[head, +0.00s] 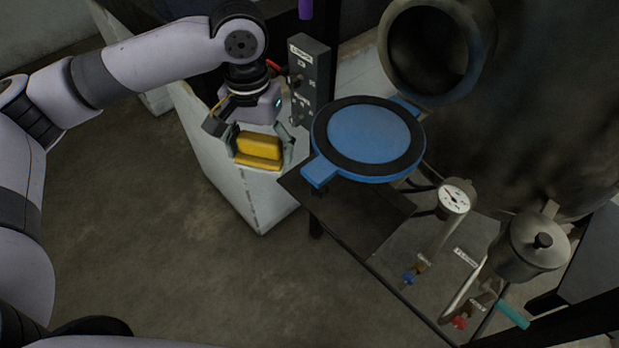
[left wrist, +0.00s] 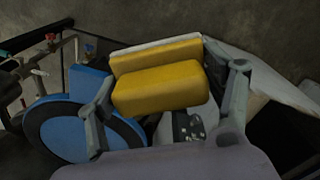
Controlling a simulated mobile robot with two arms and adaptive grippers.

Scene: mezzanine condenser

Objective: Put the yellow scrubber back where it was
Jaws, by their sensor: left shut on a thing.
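The yellow scrubber (head: 258,146) is a blocky yellow piece between the fingers of my left gripper (head: 259,152), which is shut on it. It hangs over the pale grey ledge (head: 262,203); I cannot tell whether it touches the ledge. In the left wrist view the scrubber (left wrist: 160,87) shows as a near yellow block in front of a second, flatter yellow part with a whitish edge. One finger is on each side of it in that view. My right gripper is not in view.
A blue round lid with a black ring (head: 369,138) lies right of the gripper. A dark box with switches (head: 310,78) stands close behind it. Farther right are a pressure gauge (head: 455,198), valves, a metal pot (head: 528,247) and a large dark vessel (head: 560,100). Open floor lies at front left.

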